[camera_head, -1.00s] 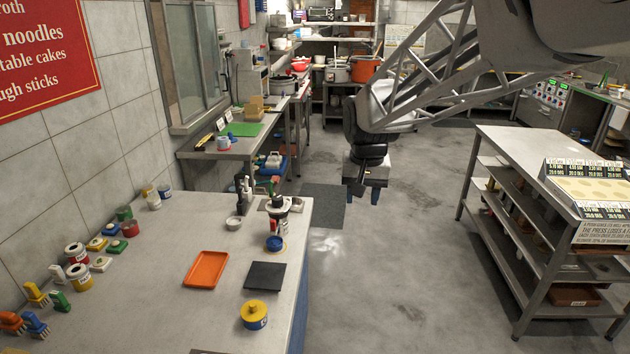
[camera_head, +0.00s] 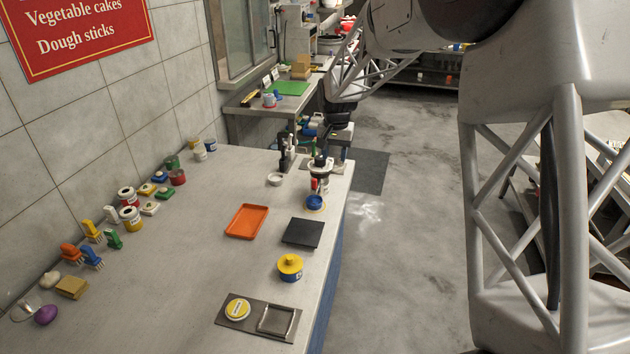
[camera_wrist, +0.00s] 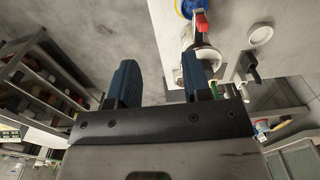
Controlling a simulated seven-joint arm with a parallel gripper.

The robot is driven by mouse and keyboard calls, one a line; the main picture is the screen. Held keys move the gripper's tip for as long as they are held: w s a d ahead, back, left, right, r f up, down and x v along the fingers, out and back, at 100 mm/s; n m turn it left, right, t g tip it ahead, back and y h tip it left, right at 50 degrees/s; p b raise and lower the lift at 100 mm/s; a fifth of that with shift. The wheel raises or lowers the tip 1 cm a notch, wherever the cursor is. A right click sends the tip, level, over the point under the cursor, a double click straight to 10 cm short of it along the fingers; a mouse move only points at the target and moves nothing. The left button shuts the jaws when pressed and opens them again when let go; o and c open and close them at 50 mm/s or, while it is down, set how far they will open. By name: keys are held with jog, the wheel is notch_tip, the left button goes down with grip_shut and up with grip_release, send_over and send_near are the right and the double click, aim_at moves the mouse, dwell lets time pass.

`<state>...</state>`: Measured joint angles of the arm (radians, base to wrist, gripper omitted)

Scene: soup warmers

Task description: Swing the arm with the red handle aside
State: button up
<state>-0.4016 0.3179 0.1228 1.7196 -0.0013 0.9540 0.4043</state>
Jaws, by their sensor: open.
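The red handle (camera_head: 314,184) shows on a small dark-and-white device (camera_head: 320,166) near the back right corner of the long table. A blue round piece (camera_head: 315,202) sits just in front of it. In the wrist view the red handle (camera_wrist: 203,23) is at the top right, beyond the right fingertip, with the blue piece (camera_wrist: 186,8) beside it. My gripper (camera_wrist: 158,78) is open, with nothing between its two blue fingers. The right finger overlaps the device's white part in this view. In the head view my gripper is just behind the device, its fingertips partly hidden.
A black stand (camera_head: 286,150) and a white bowl (camera_head: 275,179) are left of the device. An orange tray (camera_head: 247,221), a black plate (camera_head: 303,232) and a yellow-lidded pot (camera_head: 290,267) lie nearer. The floor (camera_head: 410,220) right of the table is open.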

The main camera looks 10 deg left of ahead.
send_over(314, 179)
notch_tip(314, 179, down, 6)
jog(key=shift+r, duration=0.15)
jog(key=shift+s, duration=0.1)
jog(key=shift+f, duration=3.9)
jog(key=shift+c, duration=0.3)
grip_shut()
